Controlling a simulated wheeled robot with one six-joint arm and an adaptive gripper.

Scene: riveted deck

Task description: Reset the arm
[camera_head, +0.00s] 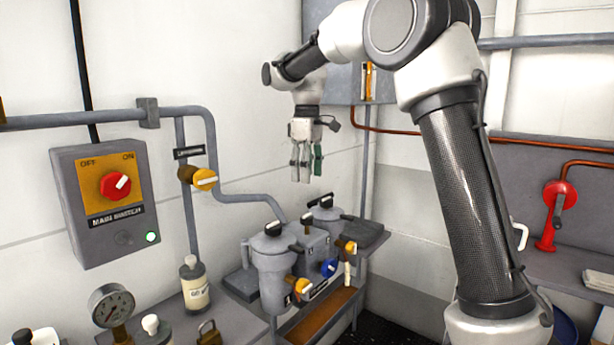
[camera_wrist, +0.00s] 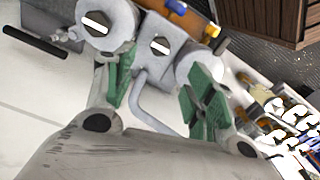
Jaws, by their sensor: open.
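My gripper (camera_head: 306,163) hangs pointing down in the head view, above and behind the grey filter unit and clear of it. In the wrist view the gripper (camera_wrist: 157,92) shows two green-padded fingers spread apart with nothing held between them. My arm rises at the right of the head view and bends over at the top. The grey twin-canister unit (camera_head: 272,262) stands on the bench below, with yellow and blue valve knobs on its front. It also shows beyond the fingers in the wrist view (camera_wrist: 165,62).
A main switch box (camera_head: 103,232) with a red knob and a lit green lamp hangs on the left wall. A pressure gauge (camera_head: 111,303) and a labelled bottle (camera_head: 195,290) stand on the left bench. A red hand pump (camera_head: 551,222) is at right. Pipes run along the walls.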

